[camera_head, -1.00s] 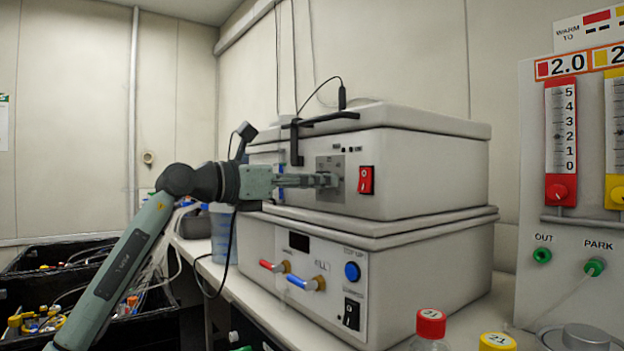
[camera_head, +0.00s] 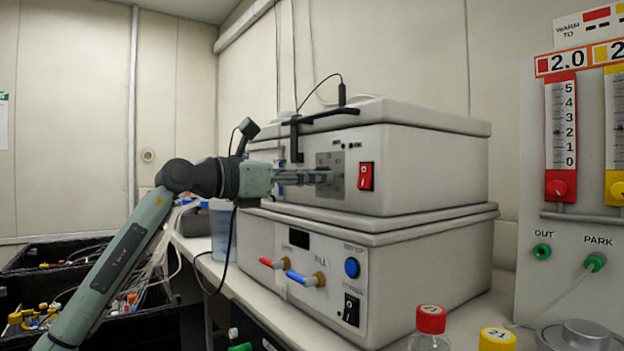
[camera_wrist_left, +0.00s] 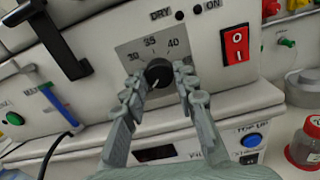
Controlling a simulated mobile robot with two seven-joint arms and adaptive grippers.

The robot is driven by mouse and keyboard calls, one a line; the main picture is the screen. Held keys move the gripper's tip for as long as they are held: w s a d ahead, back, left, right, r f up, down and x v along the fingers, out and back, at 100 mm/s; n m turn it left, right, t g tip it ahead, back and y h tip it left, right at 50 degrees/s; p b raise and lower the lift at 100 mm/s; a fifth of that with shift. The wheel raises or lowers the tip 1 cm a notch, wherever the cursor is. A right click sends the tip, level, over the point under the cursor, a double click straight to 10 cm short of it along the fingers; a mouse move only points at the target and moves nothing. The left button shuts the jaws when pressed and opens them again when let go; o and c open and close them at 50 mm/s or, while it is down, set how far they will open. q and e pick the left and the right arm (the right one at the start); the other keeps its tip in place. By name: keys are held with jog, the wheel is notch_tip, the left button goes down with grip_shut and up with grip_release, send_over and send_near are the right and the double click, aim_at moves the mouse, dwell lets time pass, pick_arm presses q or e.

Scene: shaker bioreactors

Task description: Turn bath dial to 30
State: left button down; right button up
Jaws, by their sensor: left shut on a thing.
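The bath dial (camera_wrist_left: 158,73) is a black round knob on a grey plate (camera_wrist_left: 133,47) marked 30, 35 and 40, on the front of the upper white box (camera_head: 430,165). A pale mark shows on the knob's lower part; I cannot read its setting surely. My left gripper (camera_head: 325,177) reaches in from the left, its fingers on either side of the dial and shut on it. In the head view the fingers mostly hide the dial. My right gripper is not in view.
A red rocker switch (camera_head: 366,177) sits just right of the dial plate. A black bracket (camera_head: 296,145) hangs over the box front to its left. Below, the lower box has red (camera_head: 270,264) and blue (camera_head: 302,279) levers. Capped bottles (camera_head: 430,322) stand at the front right.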

pick_arm(q)
jog(key=m+b, duration=0.4)
jog(key=m, duration=1.2)
jog(key=shift+r, duration=0.1)
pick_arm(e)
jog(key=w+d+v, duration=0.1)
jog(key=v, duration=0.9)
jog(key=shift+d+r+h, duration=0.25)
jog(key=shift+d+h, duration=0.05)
pick_arm(q)
jog(key=shift+m, duration=0.4)
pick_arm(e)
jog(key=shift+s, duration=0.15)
pick_arm(q)
jog(key=c, duration=1.5)
grip_release()
jog(key=o, duration=0.3)
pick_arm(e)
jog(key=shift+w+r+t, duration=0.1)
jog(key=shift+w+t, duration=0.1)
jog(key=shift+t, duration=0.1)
pick_arm(q)
jog(key=shift+a, duration=0.1)
